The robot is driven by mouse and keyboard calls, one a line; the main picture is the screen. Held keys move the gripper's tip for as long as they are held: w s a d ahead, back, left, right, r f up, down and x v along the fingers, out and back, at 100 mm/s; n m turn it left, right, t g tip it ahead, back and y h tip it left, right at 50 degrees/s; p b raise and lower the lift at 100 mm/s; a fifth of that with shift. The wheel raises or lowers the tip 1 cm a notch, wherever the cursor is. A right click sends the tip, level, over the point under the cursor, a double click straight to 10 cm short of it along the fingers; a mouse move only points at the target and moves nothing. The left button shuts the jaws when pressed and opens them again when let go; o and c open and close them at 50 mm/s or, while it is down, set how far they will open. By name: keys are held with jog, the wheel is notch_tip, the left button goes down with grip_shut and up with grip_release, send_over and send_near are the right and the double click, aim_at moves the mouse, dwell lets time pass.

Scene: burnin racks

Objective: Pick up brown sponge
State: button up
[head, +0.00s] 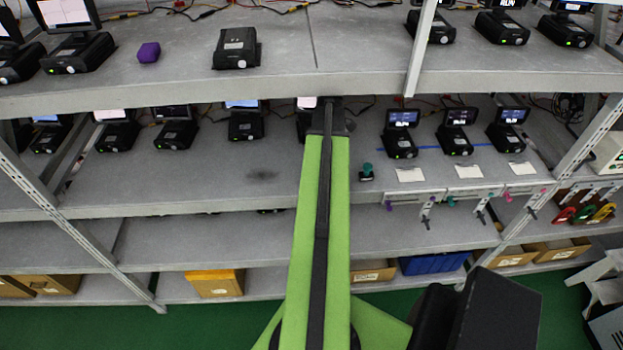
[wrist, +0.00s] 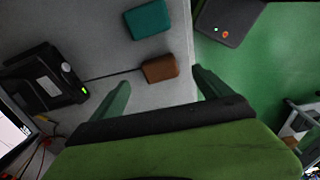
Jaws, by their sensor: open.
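The brown sponge (wrist: 160,67) lies flat on a grey shelf surface in the wrist view, close to the shelf's edge above the green floor. My gripper (wrist: 161,78) is open, with one green finger on each side at the lower part of the view. The sponge appears just beyond the fingertips, roughly between them, and nothing is held. I cannot tell the height between fingers and sponge. I do not make out the brown sponge in the head view, where my green arm covers the middle of the shelves.
A teal sponge (wrist: 149,19) lies just beyond the brown one. A black device (wrist: 45,80) with a green light stands to the left. A dark box (wrist: 228,20) with lights shows over the green floor. In the head view, a purple block (head: 149,52) lies on the upper shelf.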

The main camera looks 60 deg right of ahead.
jog(key=shift+w+a+f+b, duration=0.15)
jog(key=shift+f+b, duration=0.1)
jog(key=shift+f, duration=0.15)
jog(key=shift+w+a+f+b, duration=0.1)
jog(key=shift+f+b, duration=0.1)
jog(key=shift+f, duration=0.2)
jog(key=f+b, duration=0.5)
jog(key=shift+w+a+f+b, duration=0.15)
jog(key=shift+w+f+b, duration=0.15)
jog(key=shift+f, duration=0.05)
jog(key=shift+r, duration=0.2)
jog(key=c, duration=1.4)
